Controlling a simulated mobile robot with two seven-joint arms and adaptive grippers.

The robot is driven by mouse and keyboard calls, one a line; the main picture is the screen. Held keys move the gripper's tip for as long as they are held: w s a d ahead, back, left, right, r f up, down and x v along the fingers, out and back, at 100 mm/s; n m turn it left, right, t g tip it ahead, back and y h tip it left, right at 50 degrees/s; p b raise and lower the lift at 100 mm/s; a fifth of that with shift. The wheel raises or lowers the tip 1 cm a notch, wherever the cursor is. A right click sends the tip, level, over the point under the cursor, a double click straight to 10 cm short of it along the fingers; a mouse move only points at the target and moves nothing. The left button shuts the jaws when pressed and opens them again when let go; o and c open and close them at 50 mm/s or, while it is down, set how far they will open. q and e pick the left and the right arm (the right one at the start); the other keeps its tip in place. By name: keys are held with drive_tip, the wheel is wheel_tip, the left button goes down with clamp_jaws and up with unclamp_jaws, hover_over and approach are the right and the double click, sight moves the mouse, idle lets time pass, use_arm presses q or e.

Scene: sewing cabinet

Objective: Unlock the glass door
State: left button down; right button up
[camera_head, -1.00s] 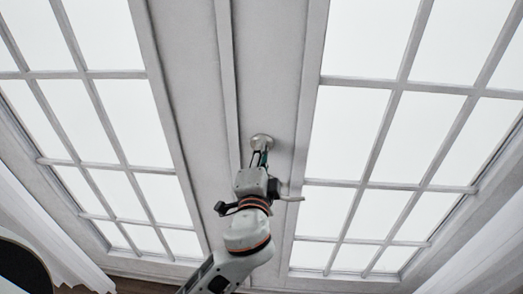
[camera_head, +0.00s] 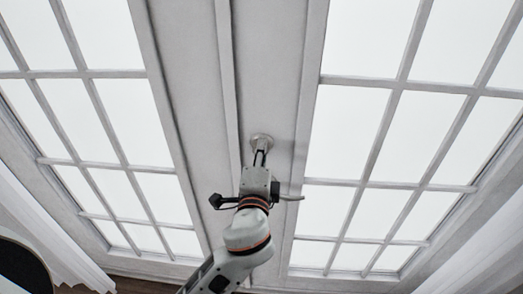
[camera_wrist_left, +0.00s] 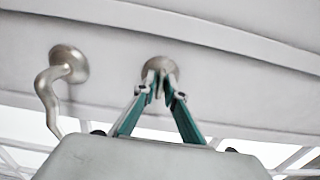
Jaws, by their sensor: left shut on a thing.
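The white glass double door fills the head view, with a right leaf (camera_head: 304,110) and a left leaf (camera_head: 178,95). A round metal lock knob (camera_head: 262,141) sits on the right leaf near the middle seam. My left gripper (camera_head: 261,154) is at this knob, its fingers closed on it. In the left wrist view, the fingers of the left gripper (camera_wrist_left: 160,84) pinch the middle of the lock knob (camera_wrist_left: 160,66), whose round base shows behind them. A curved metal door handle (camera_wrist_left: 50,92) is left of it in that view. My right gripper is not in view.
A dark rounded object (camera_head: 22,268) is at the lower left edge.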

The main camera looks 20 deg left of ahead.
use_arm(q)
drive_tip(key=c, duration=2.2)
unclamp_jaws()
drive_tip(key=shift+v, duration=3.8)
drive_tip(key=s+f+n+g+h, duration=0.2)
drive_tip(key=f, duration=0.9)
drive_tip(key=s+f+n+g+h, duration=0.2)
drive_tip(key=f+g, duration=0.1)
drive_tip(key=f, duration=0.8)
drive_tip(key=s+a+f+n, duration=0.2)
drive_tip(key=s+f, duration=0.2)
drive_tip(key=s+a+f+n+g+h, duration=0.1)
drive_tip(key=s+a+f+n, duration=0.2)
drive_tip(key=f, duration=0.2)
drive_tip(key=s+a+f+n+g, duration=0.1)
drive_tip(key=s+a+f+n, duration=0.1)
drive_tip(key=s+f, duration=0.2)
drive_tip(key=shift+s+a+f+n+h, duration=0.1)
drive_tip(key=shift+s+f+n+h, duration=0.1)
drive_tip(key=shift+f, duration=0.15)
drive_tip(key=shift+s+a+f+n+h, duration=0.1)
drive_tip(key=shift+s+f+n+h, duration=0.1)
drive_tip(key=shift+f, duration=0.2)
